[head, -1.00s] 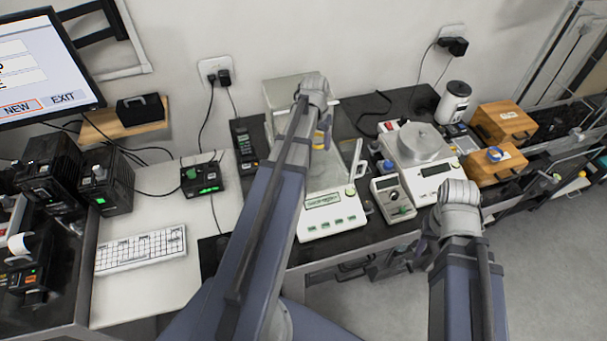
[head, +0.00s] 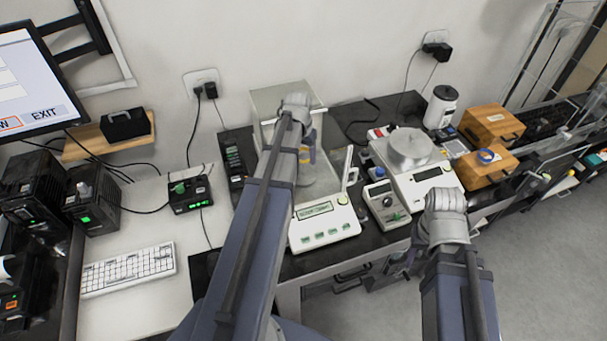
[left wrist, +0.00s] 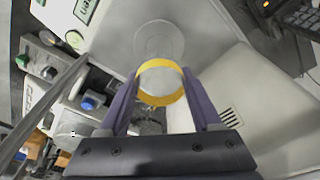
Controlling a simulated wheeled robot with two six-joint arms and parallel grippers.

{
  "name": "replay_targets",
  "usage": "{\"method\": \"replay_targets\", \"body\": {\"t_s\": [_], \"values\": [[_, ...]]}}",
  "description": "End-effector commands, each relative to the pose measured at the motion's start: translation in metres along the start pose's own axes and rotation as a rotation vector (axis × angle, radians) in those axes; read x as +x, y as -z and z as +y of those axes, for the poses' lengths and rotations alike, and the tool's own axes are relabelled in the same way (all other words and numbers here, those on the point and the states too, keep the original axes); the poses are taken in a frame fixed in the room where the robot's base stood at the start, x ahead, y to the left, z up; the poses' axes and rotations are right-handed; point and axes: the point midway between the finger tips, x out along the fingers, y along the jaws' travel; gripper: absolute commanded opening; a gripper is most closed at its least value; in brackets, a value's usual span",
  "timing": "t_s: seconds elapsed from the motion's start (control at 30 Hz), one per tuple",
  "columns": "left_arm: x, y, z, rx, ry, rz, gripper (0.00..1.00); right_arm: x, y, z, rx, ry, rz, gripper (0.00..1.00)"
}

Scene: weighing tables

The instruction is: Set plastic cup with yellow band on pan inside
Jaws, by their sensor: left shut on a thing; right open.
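A clear plastic cup with a yellow band (left wrist: 160,84) is between the fingers of my left gripper (left wrist: 160,78) in the left wrist view. My left gripper is shut on it. The round pan (left wrist: 158,40) lies beyond the cup, inside the balance's chamber. I cannot tell the gap between cup and pan. My right gripper (head: 445,207) is open and empty to the right, its fingers mostly hidden below the wrist.
The balance (head: 324,226) has clear chamber walls close around my left gripper. Right of it stand a small meter (head: 385,205) and a second balance (head: 428,180) with a metal pan. Wooden boxes (head: 490,122) are farther right. A keyboard (head: 128,269) lies at left.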

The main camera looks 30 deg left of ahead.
Motion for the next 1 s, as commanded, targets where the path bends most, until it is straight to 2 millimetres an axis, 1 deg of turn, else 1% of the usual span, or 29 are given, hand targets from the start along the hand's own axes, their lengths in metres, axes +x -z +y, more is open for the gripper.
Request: {"method": "replay_targets", "body": {"t_s": [0.03, 0.1, 0.17, 0.37, 0.47, 0.7, 0.77, 1.0], "values": [[0.017, -0.003, 0.000, 0.000, 0.000, 0.000, 0.05, 0.017, 0.001, -0.002, 0.000, 0.000, 0.000, 0.50], [0.024, -0.004, 0.000, 0.000, 0.000, 0.000, 0.05, 0.024, 0.001, -0.002, 0.001, 0.000, 0.000, 0.50], [0.026, -0.004, 0.000, 0.000, 0.000, 0.000, 0.05, 0.027, 0.002, -0.003, 0.001, 0.000, 0.000, 0.50], [0.026, -0.004, 0.000, 0.000, 0.000, 0.000, 0.05, 0.026, 0.002, -0.003, 0.001, 0.000, 0.000, 0.50], [0.034, -0.005, 0.000, 0.000, 0.000, 0.000, 0.05, 0.034, 0.002, -0.003, 0.001, 0.000, 0.000, 0.50], [0.062, -0.009, 0.000, 0.000, 0.000, 0.000, 0.05, 0.062, 0.004, -0.006, 0.001, 0.000, 0.000, 0.50], [0.064, -0.010, 0.000, 0.000, 0.000, 0.000, 0.05, 0.064, 0.004, -0.006, 0.001, 0.000, 0.000, 0.50], [0.061, -0.009, 0.000, 0.000, 0.000, 0.000, 0.05, 0.061, 0.004, -0.006, 0.001, 0.000, 0.000, 0.50]]}}
